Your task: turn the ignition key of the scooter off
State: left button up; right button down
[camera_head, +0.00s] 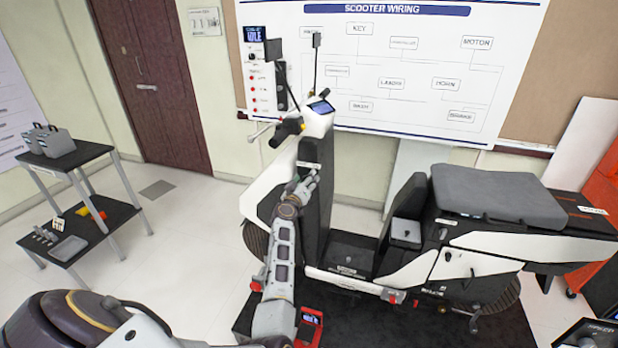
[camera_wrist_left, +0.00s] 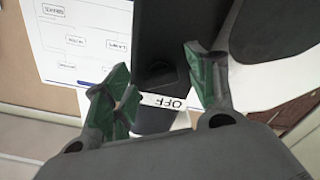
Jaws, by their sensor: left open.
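The white and black scooter (camera_head: 480,245) stands side-on, its handlebar and front column (camera_head: 318,120) at the left end. My left gripper (camera_head: 304,184) is at the rider's side of the front column, below the handlebar. In the left wrist view the green-padded fingers of my left gripper (camera_wrist_left: 158,82) are spread apart, with nothing clearly held. Between and beyond them is a dark panel (camera_wrist_left: 155,40) with a dark recessed part. A white OFF label (camera_wrist_left: 164,102) reads upside down just below it. I cannot clearly make out the key or its angle. My right gripper is not in view.
A wiring board (camera_head: 400,60) hangs on the wall behind the scooter. A red box with a small screen (camera_head: 312,318) sits on the floor near my arm. A shelf cart (camera_head: 75,160) stands at the left. Open floor lies between cart and scooter.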

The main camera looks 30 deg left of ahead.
pick_arm(q)
jog(key=shift+w, duration=0.2)
jog(key=shift+s+r, duration=0.1)
jog(key=shift+c, duration=0.7)
jog(key=c, duration=0.9)
jog(key=shift+n, duration=0.7)
jog(key=shift+n+p, duration=0.95)
jog(key=shift+n, duration=4.45)
